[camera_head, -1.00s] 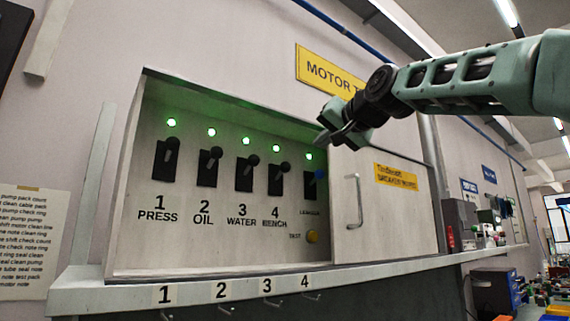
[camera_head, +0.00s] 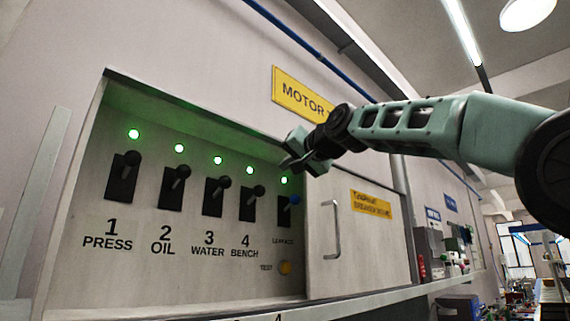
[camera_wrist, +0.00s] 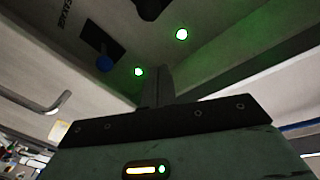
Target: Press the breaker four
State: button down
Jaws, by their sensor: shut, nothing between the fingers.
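Breaker four (camera_head: 252,198), a black toggle switch labelled "4 BENCH", sits in the recessed breaker panel in the head view. Its lever points up, and a green light (camera_head: 250,170) glows above it. My gripper (camera_head: 286,164) is shut and empty, up and to the right of breaker four, near the panel's upper right corner. In the wrist view, the shut fingers (camera_wrist: 159,85) point up at the panel between two green lights. A black switch with a blue knob (camera_wrist: 105,63) is left of the fingers there. Part of another black lever shows at the top edge.
Breakers one (camera_head: 123,179), two (camera_head: 173,187) and three (camera_head: 217,195) stand to the left, with lit green lights. The blue-knobbed leakage switch (camera_head: 289,203) and yellow test button (camera_head: 285,267) are to the right. A sliding door (camera_head: 350,245) with a handle covers the panel's right side.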

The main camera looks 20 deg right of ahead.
aim_at(256, 193)
jog(key=p+x, duration=0.2)
jog(key=x, duration=0.1)
jog(key=p+x, duration=0.2)
jog(key=x, duration=0.2)
jog(key=shift+w+r, duration=0.25)
jog(key=f, duration=0.1)
jog(key=s+a+f, duration=0.1)
jog(key=f, duration=0.1)
jog(key=shift+s+a+f, duration=0.3)
jog(key=shift+a+f, duration=0.05)
jog(key=shift+f, duration=0.05)
jog(key=shift+f+b, duration=0.1)
jog(key=shift+b, duration=0.25)
jog(key=shift+s+f+b, duration=0.1)
jog(key=shift+f+b, duration=0.05)
jog(key=shift+b, duration=0.7)
